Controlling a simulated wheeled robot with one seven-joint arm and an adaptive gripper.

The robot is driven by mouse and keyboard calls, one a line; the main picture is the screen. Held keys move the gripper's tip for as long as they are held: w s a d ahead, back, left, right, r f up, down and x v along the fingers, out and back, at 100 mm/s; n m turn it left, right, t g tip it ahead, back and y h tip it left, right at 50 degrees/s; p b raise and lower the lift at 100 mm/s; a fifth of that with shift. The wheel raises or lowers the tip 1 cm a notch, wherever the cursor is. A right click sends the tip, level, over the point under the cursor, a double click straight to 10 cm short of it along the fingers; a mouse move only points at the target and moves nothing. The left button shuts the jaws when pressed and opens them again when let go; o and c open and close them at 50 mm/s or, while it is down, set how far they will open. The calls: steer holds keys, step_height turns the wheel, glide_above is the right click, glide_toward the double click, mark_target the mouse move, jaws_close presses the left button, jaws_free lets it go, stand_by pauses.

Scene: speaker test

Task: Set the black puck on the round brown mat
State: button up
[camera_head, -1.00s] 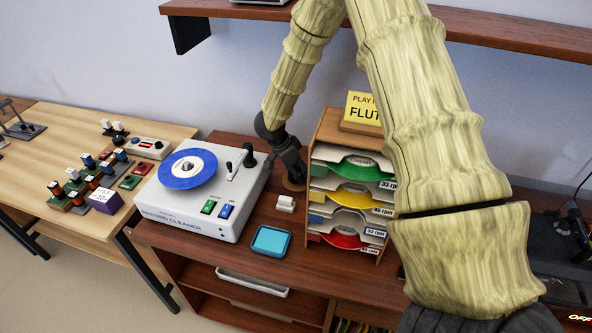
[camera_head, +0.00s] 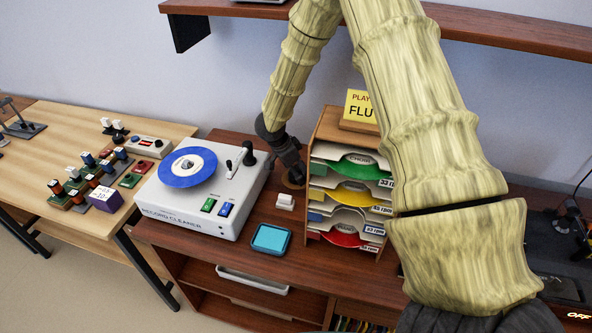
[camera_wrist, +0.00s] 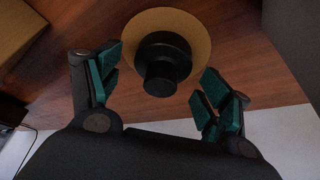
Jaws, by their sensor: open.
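The black puck (camera_wrist: 164,62), which has a round body and a narrower knob, stands on the round brown mat (camera_wrist: 201,33) in the wrist view. The mat shows tan all around its far side. My gripper (camera_wrist: 160,70) is open, with one green-padded finger on each side of the puck and a visible gap to both. In the head view my gripper (camera_head: 292,166) hangs low between the record cleaner and the record rack. Only a sliver of the mat (camera_head: 291,184) shows there, and the puck is hidden behind the gripper.
The white record cleaner (camera_head: 172,213) with its blue disc stands left of my gripper. The wooden record rack (camera_head: 327,125) stands close on the right. A small white switch (camera_head: 285,201) and a blue tray (camera_head: 270,239) lie in front. The wall is behind.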

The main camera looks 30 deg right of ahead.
steer(key=b+v, duration=0.2)
steer(key=v, duration=1)
